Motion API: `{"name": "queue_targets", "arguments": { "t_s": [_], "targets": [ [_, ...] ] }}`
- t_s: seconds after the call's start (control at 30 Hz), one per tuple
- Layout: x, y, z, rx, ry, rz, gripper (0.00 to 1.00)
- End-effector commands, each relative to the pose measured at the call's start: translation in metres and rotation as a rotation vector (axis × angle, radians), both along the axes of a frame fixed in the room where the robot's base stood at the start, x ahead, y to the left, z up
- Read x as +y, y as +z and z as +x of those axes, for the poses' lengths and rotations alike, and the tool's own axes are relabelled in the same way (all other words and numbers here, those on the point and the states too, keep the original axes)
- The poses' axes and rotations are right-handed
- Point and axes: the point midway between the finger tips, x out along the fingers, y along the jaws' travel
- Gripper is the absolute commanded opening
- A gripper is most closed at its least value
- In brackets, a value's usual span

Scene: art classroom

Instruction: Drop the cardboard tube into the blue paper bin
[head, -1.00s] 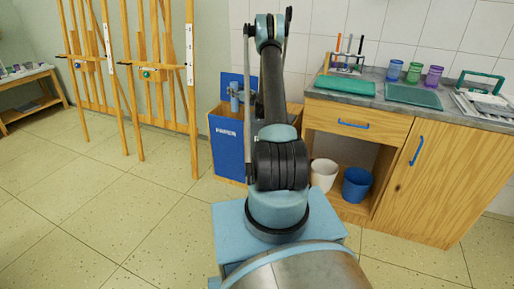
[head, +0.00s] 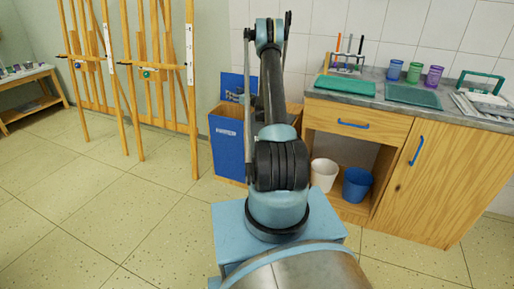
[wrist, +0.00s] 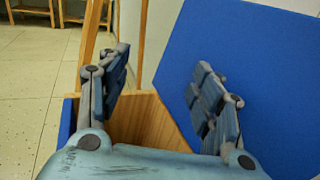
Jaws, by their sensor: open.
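The blue paper bin (head: 228,150) stands on the floor behind my arm, with a white label on its front and its blue lid raised at the back. In the wrist view its pale wooden inside (wrist: 150,122) shows below and between my fingers, and the blue lid (wrist: 270,75) rises on the right. My gripper (wrist: 161,78) is open, its two jointed fingers wide apart with nothing between them, at the bin's opening. In the head view the gripper is small and partly hidden by my arm. The cardboard tube is not seen in either view; the bottom of the bin is hidden.
A wooden cabinet (head: 358,122) with a grey counter stands to the right of the bin, holding cups and trays. A white bucket (head: 324,174) and a blue bucket (head: 357,185) sit in its open lower part. Wooden easels (head: 155,75) stand left; the floor at front left is clear.

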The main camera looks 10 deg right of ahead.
Motion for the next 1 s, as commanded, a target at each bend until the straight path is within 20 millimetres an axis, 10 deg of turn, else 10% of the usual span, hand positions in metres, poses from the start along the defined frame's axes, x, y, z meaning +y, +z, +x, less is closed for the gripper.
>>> {"name": "queue_targets", "arguments": {
  "t_s": [1.0],
  "targets": [
    [-0.063, -0.001, -0.100, 0.001, 0.000, -0.001, 0.60]
  ]
}}
